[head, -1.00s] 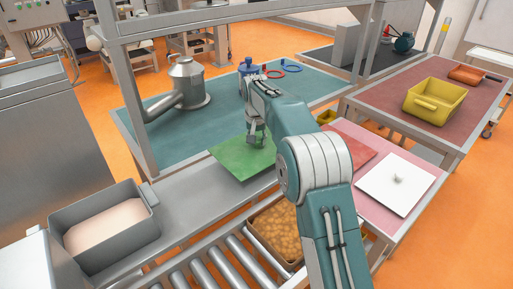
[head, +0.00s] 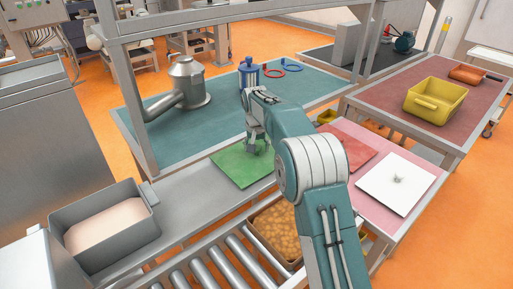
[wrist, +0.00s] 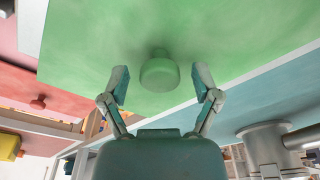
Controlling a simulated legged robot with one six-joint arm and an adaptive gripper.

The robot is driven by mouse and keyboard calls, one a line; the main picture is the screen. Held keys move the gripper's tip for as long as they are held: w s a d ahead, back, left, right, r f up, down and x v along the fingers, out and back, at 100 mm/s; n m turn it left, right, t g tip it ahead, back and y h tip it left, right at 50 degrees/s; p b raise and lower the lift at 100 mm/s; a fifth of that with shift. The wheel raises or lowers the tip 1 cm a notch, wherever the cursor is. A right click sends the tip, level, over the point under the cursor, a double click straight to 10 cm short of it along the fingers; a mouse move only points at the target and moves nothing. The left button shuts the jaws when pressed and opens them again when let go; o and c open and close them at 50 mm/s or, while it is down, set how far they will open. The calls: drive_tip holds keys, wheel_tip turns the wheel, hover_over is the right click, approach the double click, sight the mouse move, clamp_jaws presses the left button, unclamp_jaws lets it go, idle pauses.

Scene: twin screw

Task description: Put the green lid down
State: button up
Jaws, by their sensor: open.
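The green lid (head: 236,168) is a flat square plate. In the head view it lies at the near edge of the teal table, beside the grey bench; I cannot tell exactly what bears it. In the wrist view the lid (wrist: 90,55) fills the upper middle, with its round green knob (wrist: 160,73) showing. My gripper (head: 256,147) is over the lid in the head view. In the wrist view my gripper (wrist: 160,88) is open, one finger on each side of the knob, with gaps showing between fingers and knob.
A tray of yellowish pieces (head: 272,227) sits by the rollers (head: 205,272). A grey bin (head: 82,250) stands at left. A metal vessel (head: 186,82) and blue-topped container (head: 248,72) stand on the teal table. A red lid (head: 352,153) and white lid (head: 396,184) lie to the right.

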drive_tip(key=shift+r, duration=0.1)
wheel_tip(320, 180, up, 11)
drive_tip(key=s, duration=0.2)
drive_tip(key=s+d+r, duration=0.4)
drive_tip(key=s+r, duration=0.3)
drive_tip(key=r, duration=0.1)
drive_tip(key=s+d+n+t, duration=0.1)
drive_tip(key=s+d, duration=0.2)
drive_tip(key=s, duration=0.9)
drive_tip(key=s+d+t, duration=0.2)
drive_tip(key=s+d, duration=0.1)
drive_tip(key=s, duration=0.9)
drive_tip(key=s+d+f, duration=0.1)
drive_tip(key=s+f, duration=0.5)
drive_tip(key=s, duration=0.4)
drive_tip(key=shift+f+n+t, duration=0.15)
drive_tip(key=shift+n+t, duration=0.25)
